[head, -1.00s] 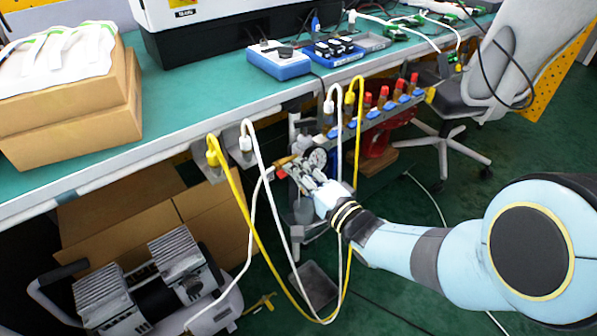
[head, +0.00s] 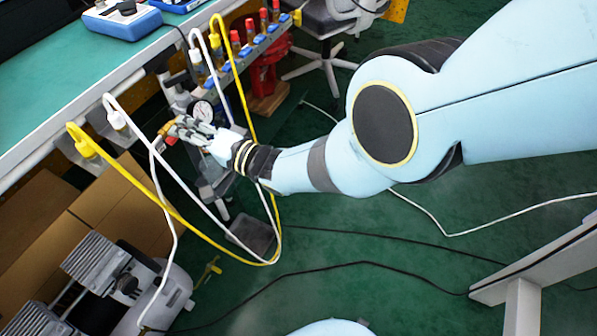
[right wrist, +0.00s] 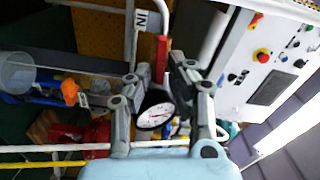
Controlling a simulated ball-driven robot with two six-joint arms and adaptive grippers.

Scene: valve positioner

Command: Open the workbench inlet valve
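The inlet valve shows in the right wrist view as a red lever handle (right wrist: 161,58) below a white tag (right wrist: 148,20) marked "IN". My right gripper (right wrist: 160,76) has its fingers spread, one on each side of the red handle. I cannot tell whether either finger touches it. In the head view my right gripper (head: 182,128) is at the fittings below the workbench edge (head: 60,118), beside a round pressure gauge (head: 202,110). My left gripper is not in view.
White (head: 160,190) and yellow (head: 190,228) hoses hang in loops around my right forearm's end. A row of red-capped fittings (head: 249,28) runs along the bench edge. A compressor (head: 110,275) and a carton (head: 35,220) stand below.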

